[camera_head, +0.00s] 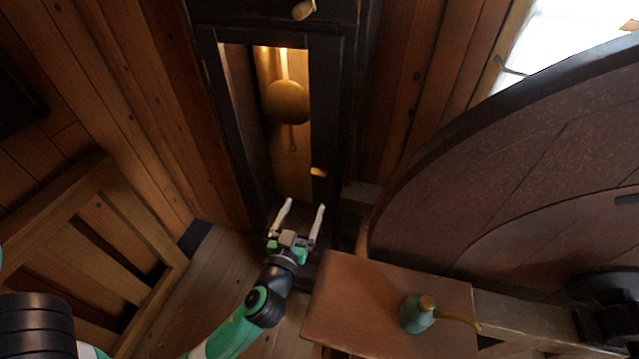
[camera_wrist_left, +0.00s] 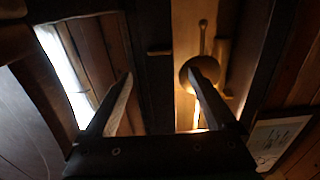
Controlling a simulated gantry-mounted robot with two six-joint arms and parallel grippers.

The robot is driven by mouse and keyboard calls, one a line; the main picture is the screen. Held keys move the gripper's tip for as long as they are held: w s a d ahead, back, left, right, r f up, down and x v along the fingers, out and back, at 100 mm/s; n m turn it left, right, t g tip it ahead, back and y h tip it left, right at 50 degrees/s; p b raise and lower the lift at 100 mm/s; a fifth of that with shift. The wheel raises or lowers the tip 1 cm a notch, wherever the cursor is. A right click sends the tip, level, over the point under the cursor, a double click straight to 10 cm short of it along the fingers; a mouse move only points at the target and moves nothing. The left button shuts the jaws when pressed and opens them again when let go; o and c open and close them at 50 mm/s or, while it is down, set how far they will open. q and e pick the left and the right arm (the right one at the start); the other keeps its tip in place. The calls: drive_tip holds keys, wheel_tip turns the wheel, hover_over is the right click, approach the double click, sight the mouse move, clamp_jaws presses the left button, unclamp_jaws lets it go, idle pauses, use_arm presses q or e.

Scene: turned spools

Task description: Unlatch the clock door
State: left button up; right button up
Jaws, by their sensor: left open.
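The tall dark clock case has a narrow door (camera_head: 326,110) with a glass-like opening, and a brass pendulum (camera_head: 288,102) hangs behind it. A small brass latch (camera_head: 318,172) sits on the right stile of the door; it looks like the short bar lying crosswise on dark wood in the left wrist view (camera_wrist_left: 159,52). My left gripper (camera_head: 306,204) is open and empty, below the latch in the head view and apart from it. In the wrist view its fingers (camera_wrist_left: 159,73) spread to either side of the latch's line. My right gripper is not in view.
A large dark round wheel (camera_head: 520,150) fills the right side. A wooden table (camera_head: 350,300) at front right bears a green can with a brass spout (camera_head: 415,313). A wooden slatted frame (camera_head: 90,230) stands at left. Another brass knob (camera_head: 303,9) is above the door.

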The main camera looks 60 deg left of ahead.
sight(318, 176)
use_arm(q)
drive_tip(key=p+x, duration=0.1)
drive_tip(key=x, duration=1)
drive_tip(key=shift+w, duration=0.2)
drive_tip(key=shift+c, duration=0.2)
drive_tip(key=c, duration=1.3)
drive_tip(key=shift+c, duration=0.2)
